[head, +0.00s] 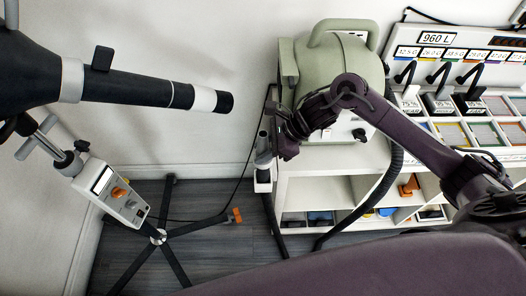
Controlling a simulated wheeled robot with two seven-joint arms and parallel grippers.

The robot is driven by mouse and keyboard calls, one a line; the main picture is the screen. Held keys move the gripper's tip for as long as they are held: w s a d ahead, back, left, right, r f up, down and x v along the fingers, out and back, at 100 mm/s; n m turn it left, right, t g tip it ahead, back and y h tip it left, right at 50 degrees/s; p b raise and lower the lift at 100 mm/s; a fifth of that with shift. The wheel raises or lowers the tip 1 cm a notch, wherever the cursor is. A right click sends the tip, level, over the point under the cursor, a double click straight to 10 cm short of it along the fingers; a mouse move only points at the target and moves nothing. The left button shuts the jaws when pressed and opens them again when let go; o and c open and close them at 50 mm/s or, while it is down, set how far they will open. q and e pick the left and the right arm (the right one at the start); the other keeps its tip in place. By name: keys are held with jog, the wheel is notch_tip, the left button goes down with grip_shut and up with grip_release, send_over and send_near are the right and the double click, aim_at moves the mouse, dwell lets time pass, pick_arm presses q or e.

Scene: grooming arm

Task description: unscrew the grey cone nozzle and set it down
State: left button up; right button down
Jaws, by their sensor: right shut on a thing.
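My right arm comes in from the right and bends down in front of the pale green machine. Its gripper (284,149) is small and dark here, at the machine's left side. A grey narrow piece (263,144), which looks like the cone nozzle, stands upright right beside the fingertips, above a small white holder (263,178) at the cart's left edge. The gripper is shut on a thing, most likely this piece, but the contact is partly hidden. I cannot tell whether the piece is still seated on what is below it. My left gripper is not in view.
The green machine (345,57) stands on a white cart (330,163) with a black hose (396,160) hanging in front. A black dryer (130,86) on a wheeled stand (158,237) fills the left. A sloped display (470,105) stands at right. Floor between stand and cart is mostly clear.

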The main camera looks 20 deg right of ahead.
dwell(0.4)
jog(key=shift+f+n+b, duration=0.1)
jog(key=shift+n+b, duration=0.2)
jog(key=shift+b, duration=0.2)
jog(key=n+g+b, duration=0.2)
jog(key=n+b, duration=0.1)
jog(key=b, duration=0.2)
jog(key=shift+w+r+n+g+p, duration=0.1)
jog(key=shift+r+n+g+p, duration=0.2)
jog(key=shift+r, duration=0.05)
jog(key=shift+f+n+g, duration=0.15)
jog(key=shift+n+g, duration=0.15)
